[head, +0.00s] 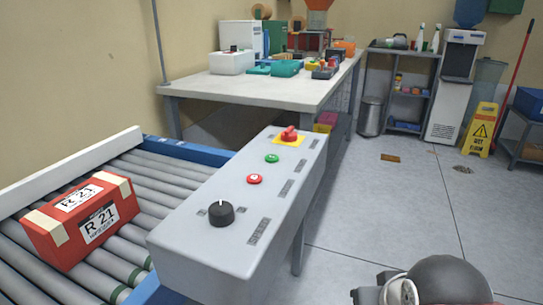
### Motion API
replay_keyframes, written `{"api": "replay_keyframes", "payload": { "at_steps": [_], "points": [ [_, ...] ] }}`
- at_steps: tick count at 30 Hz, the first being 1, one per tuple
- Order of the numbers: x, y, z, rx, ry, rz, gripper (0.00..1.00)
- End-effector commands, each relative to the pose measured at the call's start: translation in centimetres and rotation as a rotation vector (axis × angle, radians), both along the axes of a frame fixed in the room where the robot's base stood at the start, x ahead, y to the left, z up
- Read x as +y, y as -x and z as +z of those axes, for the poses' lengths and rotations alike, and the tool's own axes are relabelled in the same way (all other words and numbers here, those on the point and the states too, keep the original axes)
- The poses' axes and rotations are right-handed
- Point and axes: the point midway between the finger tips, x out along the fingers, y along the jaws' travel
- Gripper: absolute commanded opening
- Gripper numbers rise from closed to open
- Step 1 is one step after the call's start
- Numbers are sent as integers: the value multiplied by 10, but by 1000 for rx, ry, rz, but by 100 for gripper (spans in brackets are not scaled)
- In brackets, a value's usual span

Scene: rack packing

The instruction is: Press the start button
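A grey control panel (190,247) stands beside the roller conveyor in the head view. On its sloped top are a small green button (272,158), a red button (255,179) nearer to me, and a black knob (221,213) nearest. A red emergency knob on a yellow plate (289,135) is at the far end. Part of my arm shows at the bottom right, apart from the panel. My gripper's fingers cannot be made out.
A red box (82,220) marked R 21 lies on the rollers (160,190) at left. A white-topped table (270,88) with bins stands behind the panel. A yellow wet-floor sign (481,130) is at right. The floor right of the panel is mostly clear.

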Motion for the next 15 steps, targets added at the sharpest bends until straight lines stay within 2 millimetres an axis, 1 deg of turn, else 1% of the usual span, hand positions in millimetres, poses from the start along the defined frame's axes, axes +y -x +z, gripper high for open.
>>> {"api": "replay_keyframes", "payload": {
  "at_steps": [1, 3, 15],
  "points": [
    [0, 0, 0, 0, 0, 0, 8],
    [0, 0, 0, 0, 0, 0, 0],
    [0, 0, 0, 0, 0, 0, 0]
  ]
}}
